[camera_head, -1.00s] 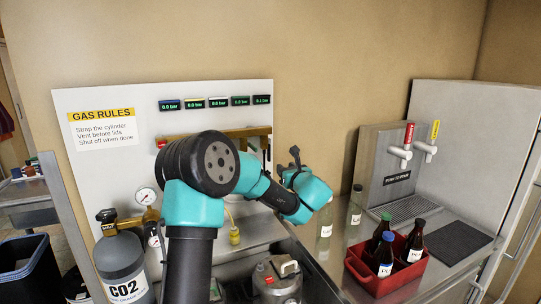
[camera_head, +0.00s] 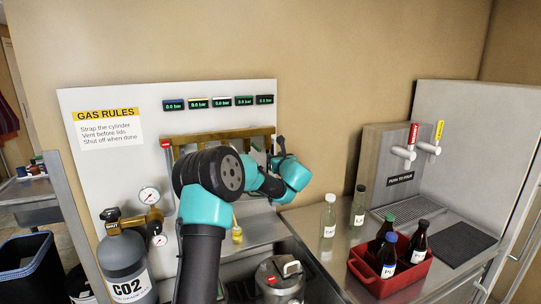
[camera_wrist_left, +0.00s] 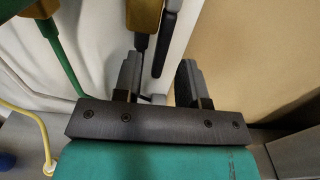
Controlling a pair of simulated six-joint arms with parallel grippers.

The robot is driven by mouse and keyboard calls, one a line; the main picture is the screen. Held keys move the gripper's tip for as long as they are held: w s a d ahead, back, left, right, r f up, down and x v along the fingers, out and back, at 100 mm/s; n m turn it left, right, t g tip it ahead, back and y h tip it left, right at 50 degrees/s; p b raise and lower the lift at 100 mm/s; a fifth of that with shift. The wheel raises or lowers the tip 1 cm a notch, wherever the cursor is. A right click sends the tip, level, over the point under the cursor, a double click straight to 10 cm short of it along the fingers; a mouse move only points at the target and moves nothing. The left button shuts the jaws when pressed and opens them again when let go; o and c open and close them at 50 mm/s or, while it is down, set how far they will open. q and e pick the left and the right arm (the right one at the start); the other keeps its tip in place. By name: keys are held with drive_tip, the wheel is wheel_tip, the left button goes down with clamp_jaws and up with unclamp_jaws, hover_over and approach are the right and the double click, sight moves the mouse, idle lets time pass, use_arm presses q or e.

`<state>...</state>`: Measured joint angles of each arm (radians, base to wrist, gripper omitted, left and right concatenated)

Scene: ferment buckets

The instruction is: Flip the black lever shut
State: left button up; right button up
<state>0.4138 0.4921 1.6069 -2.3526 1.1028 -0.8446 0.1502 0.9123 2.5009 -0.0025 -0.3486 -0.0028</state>
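The brass manifold (camera_head: 222,136) runs across the white gas panel, and my left arm hides much of its valves in the head view. In the left wrist view a black lever (camera_wrist_left: 164,45) hangs beside a brass valve body (camera_wrist_left: 145,17). My left gripper (camera_wrist_left: 158,80) is open, its two fingers apart, with the lever's lower end showing in the gap between them; I cannot tell if a finger touches it. In the head view the left gripper (camera_head: 281,149) is at the manifold's right end. My right gripper is not in view.
A CO2 cylinder (camera_head: 124,264) with gauges stands at left. A steel lidded vessel (camera_head: 279,278) is below the arm. A red crate (camera_head: 366,277) of bottles, two clear bottles (camera_head: 328,218) and a tap tower (camera_head: 388,165) are at right. Wall space right of the panel is free.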

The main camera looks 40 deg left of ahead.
use_arm(q)
drive_tip(key=shift+x, duration=2.55)
drive_tip(key=shift+c, duration=0.4)
clamp_jaws()
